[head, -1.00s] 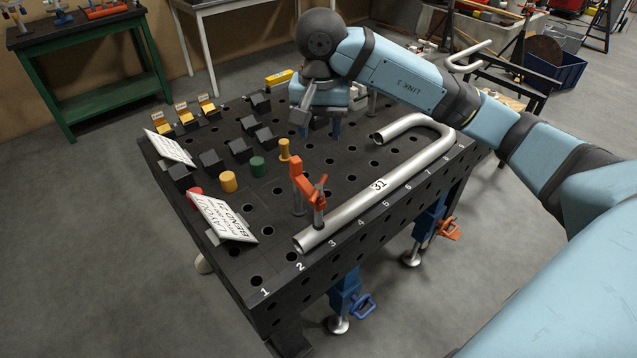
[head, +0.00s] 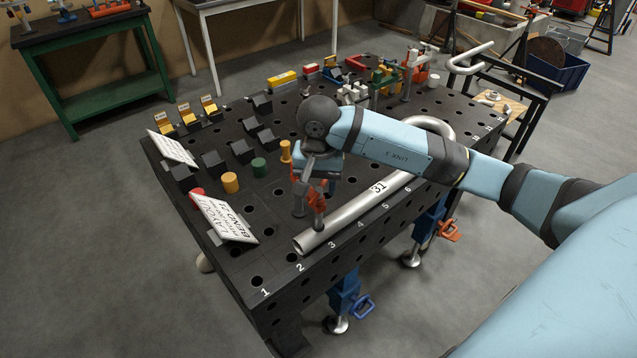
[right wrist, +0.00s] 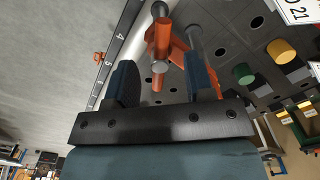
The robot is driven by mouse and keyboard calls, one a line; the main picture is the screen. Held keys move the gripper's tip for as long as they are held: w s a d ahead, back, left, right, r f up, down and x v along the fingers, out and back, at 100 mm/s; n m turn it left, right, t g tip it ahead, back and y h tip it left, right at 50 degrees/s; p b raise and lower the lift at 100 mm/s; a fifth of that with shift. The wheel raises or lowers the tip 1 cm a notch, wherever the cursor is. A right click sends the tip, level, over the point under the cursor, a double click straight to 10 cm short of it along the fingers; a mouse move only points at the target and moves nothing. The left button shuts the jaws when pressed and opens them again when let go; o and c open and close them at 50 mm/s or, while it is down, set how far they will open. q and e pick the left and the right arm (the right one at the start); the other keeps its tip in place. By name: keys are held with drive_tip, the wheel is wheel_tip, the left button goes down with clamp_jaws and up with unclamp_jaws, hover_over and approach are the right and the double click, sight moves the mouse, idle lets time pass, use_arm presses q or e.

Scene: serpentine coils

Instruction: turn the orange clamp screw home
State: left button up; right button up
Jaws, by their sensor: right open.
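The orange clamp (head: 299,188) stands on the black perforated table beside the open end of the bent steel pipe (head: 345,211) marked 31. In the right wrist view, its orange cross handle (right wrist: 163,38) with a grey screw end lies between and beyond the finger tips. My right gripper (head: 314,183) is over the clamp, pointing down, and partly hides it in the head view. In the right wrist view the gripper (right wrist: 160,72) is open, with a blue finger on each side and clear gaps to the handle. I cannot tell whether the screw tip presses the pipe. My left gripper is out of view.
Yellow (head: 230,182) and green (head: 259,168) cylinders and several black blocks stand left of the clamp. A white sign (head: 224,217) sits at the table's left edge. More clamps and fixtures crowd the far end. The front-left corner is mostly clear.

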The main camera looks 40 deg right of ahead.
drive_tip(key=shift+f, duration=0.45)
drive_tip(key=shift+c, duration=0.5)
clamp_jaws()
idle(0.5)
drive_tip(key=shift+o, duration=0.5)
unclamp_jaws()
drive_tip(key=shift+r, duration=0.1)
